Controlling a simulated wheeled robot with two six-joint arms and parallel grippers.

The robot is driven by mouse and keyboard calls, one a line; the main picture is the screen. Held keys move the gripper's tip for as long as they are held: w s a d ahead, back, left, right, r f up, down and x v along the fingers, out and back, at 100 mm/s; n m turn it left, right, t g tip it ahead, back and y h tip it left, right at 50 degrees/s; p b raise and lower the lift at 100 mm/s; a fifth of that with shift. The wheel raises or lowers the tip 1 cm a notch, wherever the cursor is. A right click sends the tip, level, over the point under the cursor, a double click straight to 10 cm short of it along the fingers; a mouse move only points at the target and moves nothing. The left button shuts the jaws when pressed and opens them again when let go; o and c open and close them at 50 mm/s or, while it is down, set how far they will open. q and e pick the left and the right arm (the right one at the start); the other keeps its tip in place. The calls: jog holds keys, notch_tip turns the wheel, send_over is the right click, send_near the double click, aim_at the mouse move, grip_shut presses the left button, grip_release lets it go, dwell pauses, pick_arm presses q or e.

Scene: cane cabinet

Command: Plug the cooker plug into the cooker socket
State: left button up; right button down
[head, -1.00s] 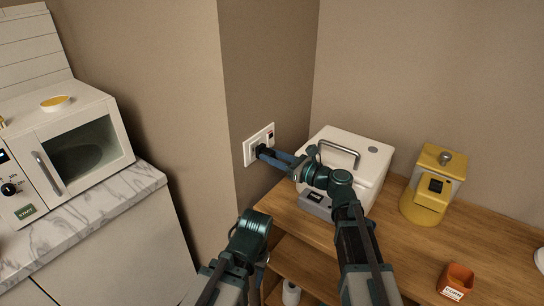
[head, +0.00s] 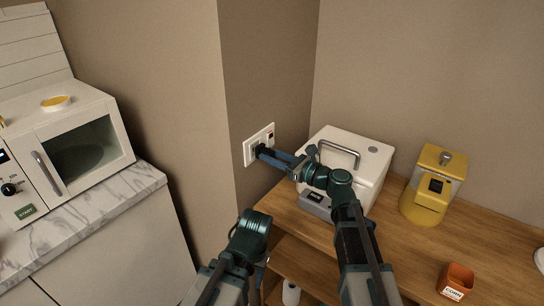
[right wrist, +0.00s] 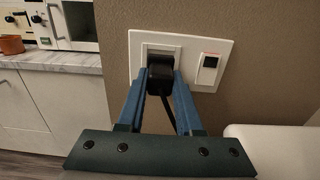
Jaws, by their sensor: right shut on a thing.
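The cooker socket (head: 249,150) is a white wall plate on the side of the wall corner, with a switch at its right. It also shows in the right wrist view (right wrist: 190,47). The black cooker plug (right wrist: 160,75) is at the socket's left opening, and its cord hangs below. My right gripper (head: 264,153) is shut on the plug, one blue finger on each side. The plug's front meets the socket face; how deep it sits is hidden. The white cooker (head: 361,165) with a metal handle stands on the wooden shelf. My left arm shows at the bottom, its fingers out of sight.
A wooden shelf top (head: 405,245) carries a yellow-and-white appliance (head: 434,186) and an orange box (head: 456,281). The cooker stands close to my right forearm. A microwave (head: 75,150) sits on a marble counter (head: 100,207) at the left.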

jog(key=shift+w+a, duration=0.4)
jog(key=shift+a, duration=0.1)
dwell(0.3)
jog(key=c, duration=0.5)
grip_release()
jog(key=v, duration=1.4)
